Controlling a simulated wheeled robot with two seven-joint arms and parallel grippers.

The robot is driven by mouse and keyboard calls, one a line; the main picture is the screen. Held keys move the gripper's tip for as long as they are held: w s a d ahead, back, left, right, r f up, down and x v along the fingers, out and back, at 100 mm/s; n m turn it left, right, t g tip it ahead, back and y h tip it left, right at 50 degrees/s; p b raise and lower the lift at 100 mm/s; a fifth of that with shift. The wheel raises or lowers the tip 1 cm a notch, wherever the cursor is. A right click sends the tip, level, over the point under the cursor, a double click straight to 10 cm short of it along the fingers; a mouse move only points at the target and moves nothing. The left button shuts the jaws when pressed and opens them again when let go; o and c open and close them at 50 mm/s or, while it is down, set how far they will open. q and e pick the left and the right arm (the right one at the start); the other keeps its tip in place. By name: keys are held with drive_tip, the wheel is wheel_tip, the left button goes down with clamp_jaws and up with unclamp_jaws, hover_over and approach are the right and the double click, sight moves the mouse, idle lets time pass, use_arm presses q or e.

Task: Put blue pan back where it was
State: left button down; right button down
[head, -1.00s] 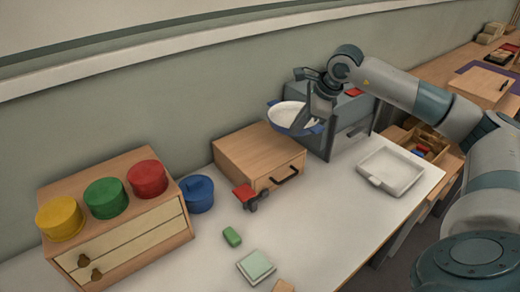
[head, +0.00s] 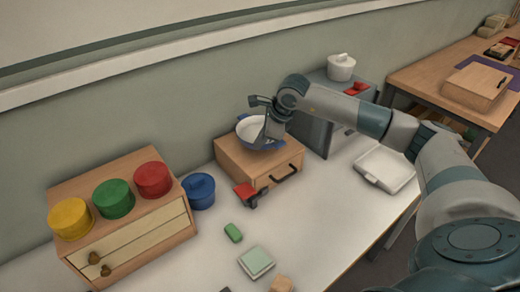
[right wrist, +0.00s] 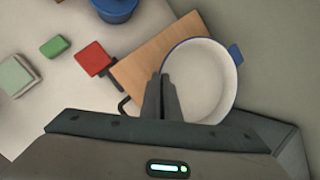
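The blue pan (head: 249,129), white inside with a blue rim and side handles, is at the top of the wooden drawer box (head: 235,163). I cannot tell whether it touches the box. My right gripper (head: 272,138) is shut on the pan's near-side rim. In the right wrist view, the fingers (right wrist: 160,98) are close together at the pan's edge, and the pan (right wrist: 200,80) overlaps the wooden box (right wrist: 150,58). My left gripper is not in view.
A grey cabinet (head: 318,132) with a white lidded pot (head: 341,67) stands right of the box. A blue pot (head: 199,190), a red block (head: 245,194), a green block (head: 233,232) and a white tray (head: 384,169) are on the table.

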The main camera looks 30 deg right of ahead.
wheel_tip(320, 180, down, 3)
drive_tip(key=shift+r+p, duration=0.15)
drive_tip(key=shift+p, duration=0.75)
drive_tip(key=shift+f, duration=0.55)
drive_tip(key=c, duration=2)
unclamp_jaws()
drive_tip(key=shift+f, duration=0.1)
drive_tip(key=shift+s, duration=0.1)
